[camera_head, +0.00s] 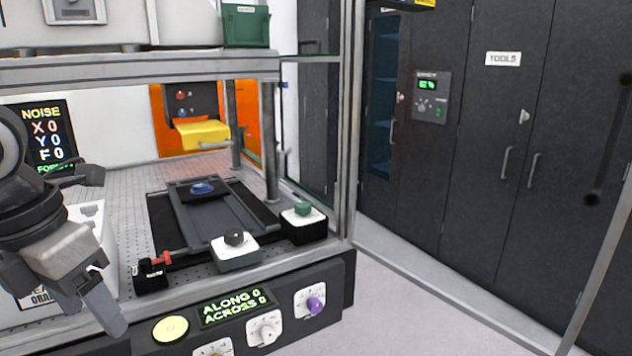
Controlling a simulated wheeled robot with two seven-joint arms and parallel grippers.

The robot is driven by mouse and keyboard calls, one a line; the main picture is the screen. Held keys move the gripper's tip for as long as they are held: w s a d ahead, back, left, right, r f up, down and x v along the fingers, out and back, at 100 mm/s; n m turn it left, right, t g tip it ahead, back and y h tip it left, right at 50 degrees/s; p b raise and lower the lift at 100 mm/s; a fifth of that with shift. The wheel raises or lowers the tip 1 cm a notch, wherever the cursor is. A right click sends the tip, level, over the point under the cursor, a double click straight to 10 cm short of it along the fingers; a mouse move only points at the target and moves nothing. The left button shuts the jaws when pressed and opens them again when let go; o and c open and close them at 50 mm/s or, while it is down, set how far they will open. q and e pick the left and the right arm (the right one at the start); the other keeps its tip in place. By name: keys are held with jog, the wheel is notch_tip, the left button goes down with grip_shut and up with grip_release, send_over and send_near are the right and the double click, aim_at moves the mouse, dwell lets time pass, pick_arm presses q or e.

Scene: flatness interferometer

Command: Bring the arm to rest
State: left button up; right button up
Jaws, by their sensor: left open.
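My left arm comes in from the left edge. My left gripper (88,290) hangs in front of the bench's left part, pointing down and open, with no object seen in it. One light grey finger shows clearly; the other is hard to make out. The gripper overlaps a white box with dark lettering (92,226). On the perforated bench top stands a dark slide stage (215,218) with a blue knob (202,188). In front of it are a block with a black knob (235,238), one with a green knob (303,209), and a red-handled clamp (155,262). My right gripper is not in view.
The front panel has a lit display (236,307), a yellow-green button (170,328) and a purple dial (316,304). A metal frame post (349,120) stands at the bench's right corner. Dark cabinets (490,150) line the right; the floor before them (430,300) is clear.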

pick_arm(q)
jog(key=w+a+f+n+t, duration=0.2)
jog(key=a+f+n+t, duration=0.2)
jog(key=a+f+n, duration=1.15)
jog(key=s+d+f+n+t, duration=0.1)
jog(key=s+d+f+n, duration=0.15)
jog(key=f+n, duration=0.65)
jog(key=s+d+f+n+t, duration=0.1)
jog(key=s+d+f+n, duration=0.25)
jog(key=f, duration=0.25)
jog(key=s+d+f+n+t, duration=0.1)
jog(key=s+d+f+n, duration=0.2)
jog(key=d+f, duration=0.3)
jog(key=s+d+f+n+t+h, duration=0.1)
jog(key=d+n, duration=0.5)
jog(key=d, duration=0.7)
jog(key=shift+s+d+f+n, duration=0.3)
jog(key=shift+s+f+n, duration=0.1)
jog(key=shift+f, duration=0.25)
